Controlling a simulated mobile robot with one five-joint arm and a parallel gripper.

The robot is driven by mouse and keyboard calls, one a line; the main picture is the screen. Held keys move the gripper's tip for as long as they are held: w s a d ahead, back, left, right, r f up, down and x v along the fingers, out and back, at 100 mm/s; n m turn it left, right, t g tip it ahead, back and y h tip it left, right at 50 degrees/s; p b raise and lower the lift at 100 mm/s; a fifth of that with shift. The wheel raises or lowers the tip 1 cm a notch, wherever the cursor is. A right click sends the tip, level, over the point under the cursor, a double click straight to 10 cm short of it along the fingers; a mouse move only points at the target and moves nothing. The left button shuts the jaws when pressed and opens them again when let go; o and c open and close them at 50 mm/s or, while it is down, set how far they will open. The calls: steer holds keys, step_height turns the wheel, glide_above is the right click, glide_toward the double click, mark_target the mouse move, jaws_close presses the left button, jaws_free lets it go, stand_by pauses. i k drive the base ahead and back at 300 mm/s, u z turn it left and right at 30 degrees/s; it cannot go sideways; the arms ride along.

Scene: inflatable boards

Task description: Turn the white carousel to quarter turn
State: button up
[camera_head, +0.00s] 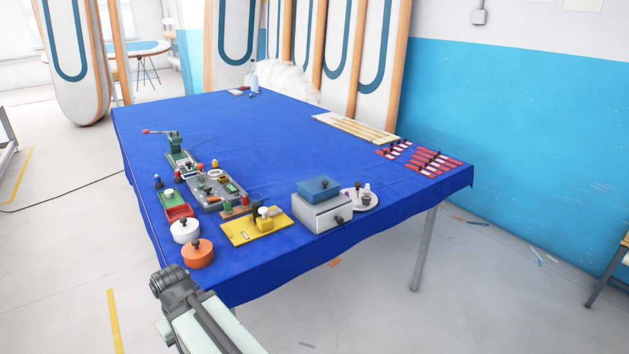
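A round white disc (369,202) that looks like the carousel lies on the blue table near its front right part. It carries a few small items, including a dark one and white ones. A grey box (322,215) with a blue block on top stands in front of its left side and hides part of it. Its turn angle cannot be read at this size. Part of my arm shows at the bottom left, beside the table's front edge and well apart from the disc. My gripper's fingers do not show.
A yellow board (240,232) with a white and black fixture, a white lidded pot (183,238) and an orange lidded pot (198,258) stand at the front left. Several red pieces (436,160) lie at the right corner. The middle of the blue table (240,135) is clear.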

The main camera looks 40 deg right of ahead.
mark_target(356, 194)
steer(key=u, duration=2.5)
steer(key=k, duration=0.9)
steer(key=z, duration=1.6)
